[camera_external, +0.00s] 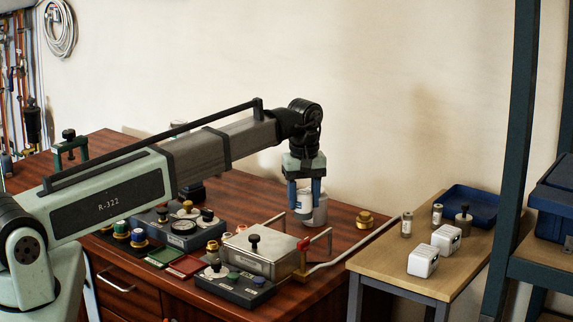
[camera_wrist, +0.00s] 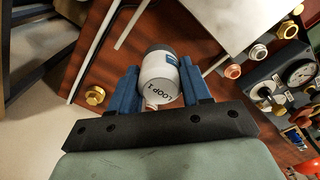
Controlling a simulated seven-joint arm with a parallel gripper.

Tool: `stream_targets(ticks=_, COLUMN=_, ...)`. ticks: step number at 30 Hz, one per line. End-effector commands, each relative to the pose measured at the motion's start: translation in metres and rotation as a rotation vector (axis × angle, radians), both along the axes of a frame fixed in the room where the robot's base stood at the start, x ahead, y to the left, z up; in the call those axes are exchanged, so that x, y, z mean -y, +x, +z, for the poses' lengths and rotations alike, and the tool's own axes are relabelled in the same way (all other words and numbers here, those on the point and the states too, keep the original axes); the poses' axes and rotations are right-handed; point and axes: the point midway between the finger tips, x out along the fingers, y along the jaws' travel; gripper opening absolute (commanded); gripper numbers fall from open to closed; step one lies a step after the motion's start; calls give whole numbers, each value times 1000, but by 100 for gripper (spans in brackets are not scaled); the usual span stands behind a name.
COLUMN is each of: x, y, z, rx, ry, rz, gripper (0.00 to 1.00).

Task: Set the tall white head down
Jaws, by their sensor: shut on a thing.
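The tall white head, a white cylinder (camera_wrist: 160,80) with "LOOP 1" on its near end, a blue patch on its side and a grey far end, sits between the blue fingers of my gripper (camera_wrist: 163,88) in the wrist view. In the external view my gripper (camera_external: 304,198) points down over the right back part of the wooden table, shut on the white head (camera_external: 319,213). The fingers partly cover it there. I cannot tell whether its lower end touches the table.
A metal box with a black knob (camera_external: 257,250) and red-tipped rods stands in front of the gripper. A brass fitting (camera_external: 365,220) lies to the right. A side table (camera_external: 385,266) holds two white blocks (camera_external: 434,250), small cylinders and a blue tray (camera_external: 482,203).

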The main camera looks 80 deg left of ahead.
Motion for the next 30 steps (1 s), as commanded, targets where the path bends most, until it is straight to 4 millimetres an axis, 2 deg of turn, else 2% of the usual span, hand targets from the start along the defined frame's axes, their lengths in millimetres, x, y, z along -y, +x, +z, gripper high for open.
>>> stream_targets(ticks=5, x=0, y=0, z=-13, rx=-1, ry=0, rz=18, gripper=14)
stream_targets(ticks=13, x=0, y=-1, z=-54, rx=-2, ry=-1, rz=16, gripper=14)
stream_targets(ticks=20, x=0, y=0, z=-69, rx=-1, ry=0, rz=15, gripper=14)
stream_targets(ticks=27, x=0, y=0, z=-96, rx=-1, ry=-1, rz=14, gripper=14)
stream_targets(ticks=30, x=0, y=0, z=-100, rx=0, ry=0, rz=14, gripper=14)
